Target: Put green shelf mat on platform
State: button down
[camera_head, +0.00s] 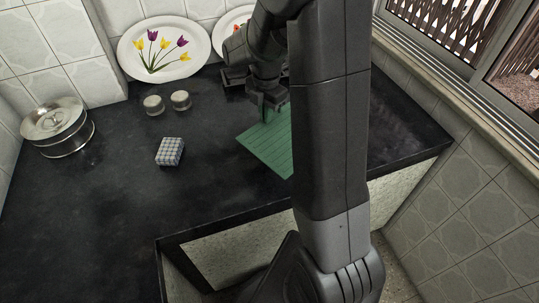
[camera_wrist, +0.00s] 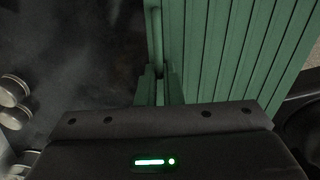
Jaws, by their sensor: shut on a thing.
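The green shelf mat (camera_head: 262,150) is a flat, ribbed panel over the right part of the dark counter. My arm hides its right part in the head view. My gripper (camera_head: 267,112) is shut on the mat near its far left edge. In the wrist view my gripper (camera_wrist: 159,84) pinches the left edge of the mat (camera_wrist: 235,55), whose slats run away from the jaws. I cannot tell whether the mat touches the counter. I cannot pick out a separate platform with certainty; my arm hides much of that area.
The dark counter (camera_head: 100,185) is clear at front left. A checkered box (camera_head: 170,151), two small round metal-lidded containers (camera_head: 154,104) (camera_head: 181,100) and a round steel tin (camera_head: 58,128) stand left of the mat. Floral plates (camera_head: 163,48) lean on the back wall. A window is at right.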

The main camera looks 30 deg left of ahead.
notch_tip(320, 180, down, 10)
jog(key=shift+w+r, duration=0.1)
jog(key=shift+r, duration=0.15)
jog(key=c, duration=1.6)
grip_release()
jog(key=shift+o, duration=0.2)
jog(key=shift+r, duration=0.1)
jog(key=r, duration=1.2)
jog(key=shift+d, duration=0.2)
